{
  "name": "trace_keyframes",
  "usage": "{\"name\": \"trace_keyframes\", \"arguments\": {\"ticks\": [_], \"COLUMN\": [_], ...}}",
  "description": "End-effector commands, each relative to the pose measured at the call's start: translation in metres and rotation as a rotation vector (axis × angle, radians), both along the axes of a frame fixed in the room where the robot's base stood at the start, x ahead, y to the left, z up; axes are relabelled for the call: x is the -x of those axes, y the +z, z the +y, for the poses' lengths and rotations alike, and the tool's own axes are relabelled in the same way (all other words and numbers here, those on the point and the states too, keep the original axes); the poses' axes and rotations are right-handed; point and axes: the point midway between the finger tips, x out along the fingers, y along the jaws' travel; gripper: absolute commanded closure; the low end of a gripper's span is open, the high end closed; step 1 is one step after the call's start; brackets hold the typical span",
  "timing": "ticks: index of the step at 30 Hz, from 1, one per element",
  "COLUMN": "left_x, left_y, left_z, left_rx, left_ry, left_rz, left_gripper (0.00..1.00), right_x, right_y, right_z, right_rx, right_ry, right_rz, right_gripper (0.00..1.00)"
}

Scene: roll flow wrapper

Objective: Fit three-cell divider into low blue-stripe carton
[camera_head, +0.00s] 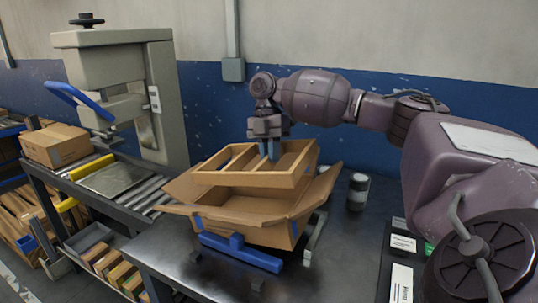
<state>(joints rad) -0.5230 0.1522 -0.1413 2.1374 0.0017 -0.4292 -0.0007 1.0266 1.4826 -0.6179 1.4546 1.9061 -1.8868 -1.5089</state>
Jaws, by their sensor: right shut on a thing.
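The three-cell divider (245,179) is a tan tray-like frame with inner partitions. My right gripper (269,152) points down from above and is shut on the divider. The divider shows over the open top of the low carton (243,225), overlapping its far part; I cannot tell whether its lower edge is inside the carton or just above it. The carton is brown with its flaps spread outward and a bit of blue on its side. The divider hides most of the carton's inside. My left gripper is not in view.
A blue and grey fixture (240,252) surrounds the carton's base on the dark table (180,262). A dark jar (358,192) stands to the right. Labelled cards (402,243) lie farther right. A roller conveyor (148,196) and a pale press (120,85) stand at left.

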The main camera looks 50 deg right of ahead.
Motion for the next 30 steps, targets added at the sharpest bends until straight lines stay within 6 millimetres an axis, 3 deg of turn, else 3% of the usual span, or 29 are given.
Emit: {"name": "trace_keyframes", "arguments": {"ticks": [22, 23, 27, 30], "left_x": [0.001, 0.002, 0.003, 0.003], "left_y": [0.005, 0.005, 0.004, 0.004], "left_z": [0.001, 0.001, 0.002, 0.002], "left_rx": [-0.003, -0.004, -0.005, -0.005], "left_ry": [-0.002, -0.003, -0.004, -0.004], "left_rz": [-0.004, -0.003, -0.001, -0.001], "left_gripper": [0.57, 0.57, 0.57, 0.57], "right_x": [0.0, 0.0, 0.0, 0.0], "right_y": [-0.011, -0.011, -0.011, -0.011], "right_z": [0.0, 0.0, 0.0, 0.0], "right_rx": [-0.001, 0.0, 0.0, 0.0], "right_ry": [0.0, 0.001, 0.0, 0.0], "right_rz": [-0.002, -0.001, -0.001, -0.001], "right_gripper": [1.0, 0.84, 0.63, 0.63]}}
